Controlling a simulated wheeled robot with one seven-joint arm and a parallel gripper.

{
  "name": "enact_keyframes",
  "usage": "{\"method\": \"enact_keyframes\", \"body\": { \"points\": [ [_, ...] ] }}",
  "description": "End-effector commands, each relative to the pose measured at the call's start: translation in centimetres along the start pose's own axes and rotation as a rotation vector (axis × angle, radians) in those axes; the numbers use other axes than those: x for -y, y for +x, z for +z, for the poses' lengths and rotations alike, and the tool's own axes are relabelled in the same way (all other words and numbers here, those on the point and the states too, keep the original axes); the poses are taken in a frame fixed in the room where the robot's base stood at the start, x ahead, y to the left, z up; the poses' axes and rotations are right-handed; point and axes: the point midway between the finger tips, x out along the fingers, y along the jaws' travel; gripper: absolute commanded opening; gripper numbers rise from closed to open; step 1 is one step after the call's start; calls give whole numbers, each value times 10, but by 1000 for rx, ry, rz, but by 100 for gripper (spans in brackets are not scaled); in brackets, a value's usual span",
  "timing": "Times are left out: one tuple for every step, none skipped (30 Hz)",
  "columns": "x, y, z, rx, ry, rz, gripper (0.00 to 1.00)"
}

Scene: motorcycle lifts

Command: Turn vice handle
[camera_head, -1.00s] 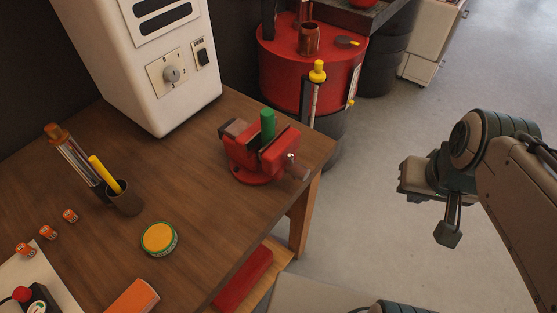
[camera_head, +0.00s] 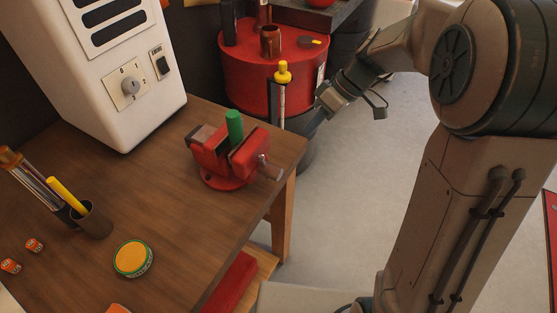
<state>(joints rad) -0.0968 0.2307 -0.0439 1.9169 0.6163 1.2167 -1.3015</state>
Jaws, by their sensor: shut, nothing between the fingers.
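A red bench vice (camera_head: 222,165) stands near the right edge of the wooden workbench (camera_head: 160,220). A green cylinder (camera_head: 235,127) stands upright between its jaws. My gripper (camera_head: 312,125) is to the right of and beyond the vice, in front of the red drum, apart from the handle. Its fingers look dark and small; they are shut with nothing held.
A yellow-topped tin (camera_head: 133,257) and a pen cup (camera_head: 92,220) are on the bench. A red drum (camera_head: 255,65) with items on top stands behind my gripper. The floor right of the bench is clear.

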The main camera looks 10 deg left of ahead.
Motion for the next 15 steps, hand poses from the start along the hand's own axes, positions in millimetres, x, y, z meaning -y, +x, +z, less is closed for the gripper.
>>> {"method": "enact_keyframes", "body": {
  "points": [
    [-1,3,-1,-1,-7,-6,0],
    [-1,5,-2,-1,-9,-8,0],
    [0,9,-2,-1,-11,-9,0],
    [0,12,-2,-1,-11,-10,0],
    [0,16,-2,-1,-11,-10,0],
    [0,22,-2,0,-10,-11,0],
    [1,28,-2,0,-9,-10,0],
    [1,34,-2,1,-9,-11,0],
    [1,42,-2,2,-9,-12,0],
    [1,49,-2,2,-9,-11,0],
    [2,55,-1,2,-8,-11,0],
    [1,64,-2,3,-9,-11,0],
    [1,71,-2,2,-8,-11,0],
    [2,77,-1,3,-8,-11,0],
    [1,86,-2,3,-8,-11,0]
  ]
}}
